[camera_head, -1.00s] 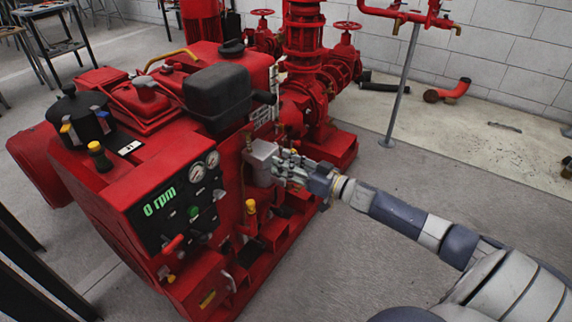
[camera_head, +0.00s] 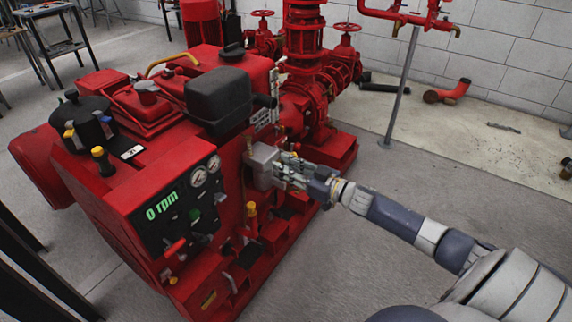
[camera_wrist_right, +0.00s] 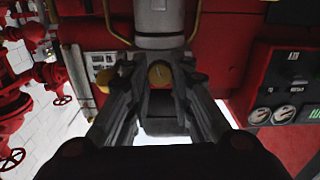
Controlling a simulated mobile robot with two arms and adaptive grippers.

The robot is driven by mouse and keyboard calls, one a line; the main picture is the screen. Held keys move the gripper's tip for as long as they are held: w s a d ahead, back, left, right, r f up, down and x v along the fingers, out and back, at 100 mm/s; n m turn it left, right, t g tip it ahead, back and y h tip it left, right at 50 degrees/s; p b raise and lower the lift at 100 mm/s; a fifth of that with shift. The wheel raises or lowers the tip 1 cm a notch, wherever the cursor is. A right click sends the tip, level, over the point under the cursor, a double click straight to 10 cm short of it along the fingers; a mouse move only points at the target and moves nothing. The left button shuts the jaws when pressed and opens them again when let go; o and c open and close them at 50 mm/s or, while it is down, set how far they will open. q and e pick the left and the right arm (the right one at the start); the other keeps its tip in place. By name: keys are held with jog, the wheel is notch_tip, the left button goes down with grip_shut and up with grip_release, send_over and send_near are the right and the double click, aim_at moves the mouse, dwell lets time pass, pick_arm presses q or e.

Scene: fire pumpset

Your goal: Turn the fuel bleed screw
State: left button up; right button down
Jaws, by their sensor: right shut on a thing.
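The red engine of the pumpset (camera_head: 140,195) fills the left and middle of the head view. A light grey metal housing (camera_head: 263,163) is on its side; its pale cylinder (camera_wrist_right: 160,18) shows at the top of the wrist view. A brass round-headed screw (camera_wrist_right: 160,73), apparently the fuel bleed screw, sits below the cylinder, between the fingers of my right gripper (camera_head: 287,170). The gripper is shut on it, with a finger on either side in the wrist view. The exact contact is hard to see. My left gripper is not in view.
The control panel (camera_head: 178,206) reads 0 rpm, with two gauges beside the display. A second brass fitting (camera_wrist_right: 103,80) is left of the fingers. Red valves and pipes (camera_head: 305,70) stand behind the engine.

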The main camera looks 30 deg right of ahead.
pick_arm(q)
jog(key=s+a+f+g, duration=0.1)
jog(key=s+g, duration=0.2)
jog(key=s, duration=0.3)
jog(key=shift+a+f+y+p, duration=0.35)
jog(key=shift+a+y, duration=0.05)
pick_arm(e)
jog(key=shift+a+n, duration=0.15)
jog(key=shift+n, duration=8.25)
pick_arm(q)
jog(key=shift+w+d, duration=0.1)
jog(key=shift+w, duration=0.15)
pick_arm(e)
jog(key=c, duration=1.7)
grip_release()
jog(key=shift+o, duration=0.2)
